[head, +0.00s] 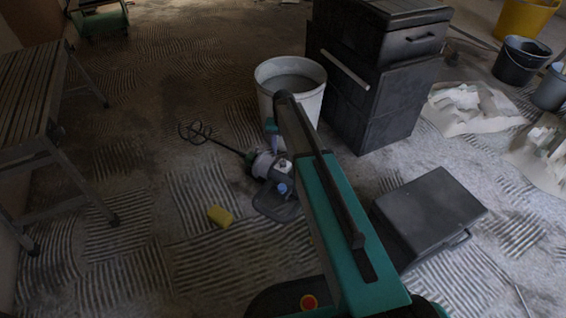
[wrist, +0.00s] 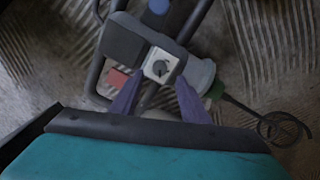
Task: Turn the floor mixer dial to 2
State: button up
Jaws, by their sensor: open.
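The floor mixer (head: 264,165) lies on the floor in front of the white bucket, its whisk shaft pointing to the upper left. In the wrist view, the mixer (wrist: 198,72) shows its dial (wrist: 160,67), a dark round knob on a pale square plate. The dial's numbers are too small to read. My gripper (wrist: 158,84) is open, with its two purple fingers apart at the lower left and lower right of the dial plate. I cannot tell whether they touch the mixer. In the head view, my arm partly hides the mixer and the gripper.
A white bucket (head: 294,76) of grey mix stands behind the mixer, beside dark stacked toolboxes (head: 372,98). A dark case (head: 430,212) lies at right. A yellow sponge (head: 220,216) lies left of the mixer. A slatted bench (head: 28,90) stands at far left, with open floor between.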

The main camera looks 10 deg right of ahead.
aim_at(283, 162)
jog(key=shift+f+b, duration=1.1)
jog(key=shift+f, duration=1.9)
grip_shut()
